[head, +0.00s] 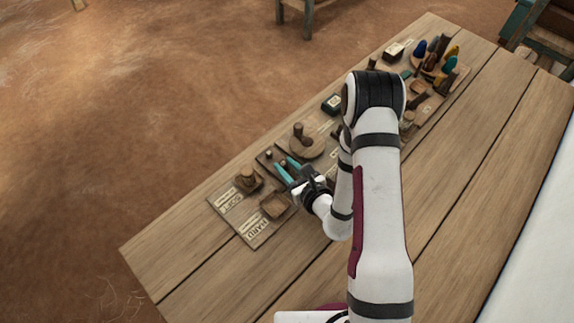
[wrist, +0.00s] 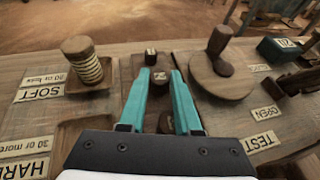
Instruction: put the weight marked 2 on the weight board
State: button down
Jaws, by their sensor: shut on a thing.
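My gripper (wrist: 160,75) has teal fingers, closed on a small dark brown weight (wrist: 160,80) with a pale mark on top, which looks like a 2 but is too small to be sure. A second dark weight (wrist: 151,56), also with a pale mark, stands just beyond the fingertips. Both are at a narrow dark board (wrist: 128,72), which I take for the weight board; it also shows in the head view (head: 262,160). I cannot tell whether the held weight touches the board. Another dark round shape (wrist: 165,122) shows between the fingers nearer the wrist, partly hidden.
Left of the board is a tray with SOFT (wrist: 42,94) and HARD (wrist: 25,168) labels and a ringed spool (wrist: 82,62). Right of it stands a round wooden disc with a knob (wrist: 222,80). A dark green box (wrist: 280,48) lies farther right. The near table is clear.

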jog(key=shift+f, duration=0.1)
jog(key=c, duration=0.6)
grip_release()
